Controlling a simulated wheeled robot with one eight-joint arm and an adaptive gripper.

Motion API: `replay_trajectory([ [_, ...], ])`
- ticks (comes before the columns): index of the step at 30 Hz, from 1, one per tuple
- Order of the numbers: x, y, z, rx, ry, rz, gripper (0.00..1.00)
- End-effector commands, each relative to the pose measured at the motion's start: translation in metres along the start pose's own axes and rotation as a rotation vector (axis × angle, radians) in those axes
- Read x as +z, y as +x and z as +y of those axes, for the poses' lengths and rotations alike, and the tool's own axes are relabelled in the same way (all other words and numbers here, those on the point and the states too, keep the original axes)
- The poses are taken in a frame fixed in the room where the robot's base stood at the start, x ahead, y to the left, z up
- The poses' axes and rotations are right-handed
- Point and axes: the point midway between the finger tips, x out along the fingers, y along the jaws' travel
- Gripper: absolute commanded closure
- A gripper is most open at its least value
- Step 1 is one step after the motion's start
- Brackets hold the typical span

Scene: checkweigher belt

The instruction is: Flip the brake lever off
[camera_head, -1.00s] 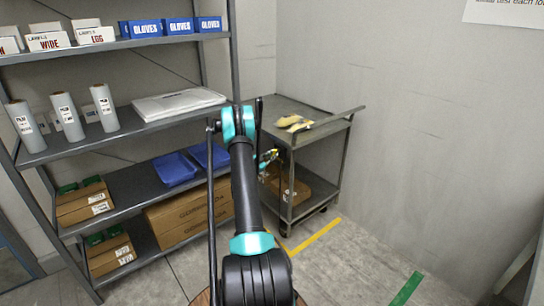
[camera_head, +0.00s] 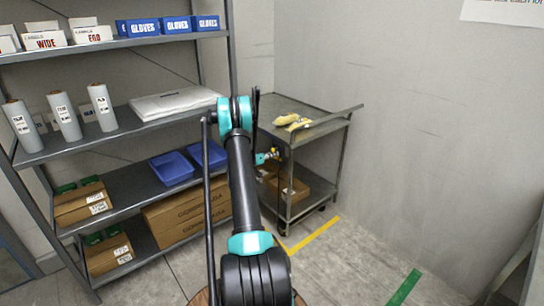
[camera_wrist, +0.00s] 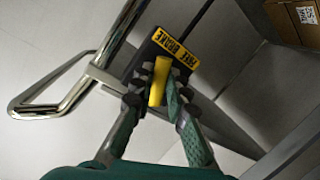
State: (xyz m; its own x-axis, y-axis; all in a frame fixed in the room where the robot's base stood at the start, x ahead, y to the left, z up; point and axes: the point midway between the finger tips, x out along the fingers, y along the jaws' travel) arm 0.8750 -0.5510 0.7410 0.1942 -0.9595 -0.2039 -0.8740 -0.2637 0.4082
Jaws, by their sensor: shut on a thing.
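The brake lever (camera_wrist: 158,84) is a short yellow bar in the wrist view, below a black plate with a yellow label (camera_wrist: 176,48) reading FREE BRAKE. My gripper (camera_wrist: 157,72) is shut on the lever, with one dark green-backed finger on each side of it. The fingers hide part of the lever. In the head view my gripper (camera_head: 268,156) is small, beside the left side of the grey metal cart (camera_head: 318,128). The lever itself cannot be made out in that view.
A bent chrome tube (camera_wrist: 75,95) runs close on the left of my gripper. Yellow gloves (camera_head: 293,121) lie on the cart's top, and a cardboard box (camera_head: 296,190) sits on its lower shelf. A stocked shelf rack (camera_head: 130,195) stands left. Floor on the right is open.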

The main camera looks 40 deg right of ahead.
Motion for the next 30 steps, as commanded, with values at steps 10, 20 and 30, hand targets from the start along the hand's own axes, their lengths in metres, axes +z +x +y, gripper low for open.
replay_trajectory([
  [10, -0.0009, -0.0015, 0.0016, 0.019, -0.156, -0.031, 1.00],
  [20, -0.0012, -0.0017, 0.0023, 0.024, -0.192, -0.038, 1.00],
  [30, -0.0014, -0.0017, 0.0023, 0.024, -0.192, -0.037, 0.78],
])
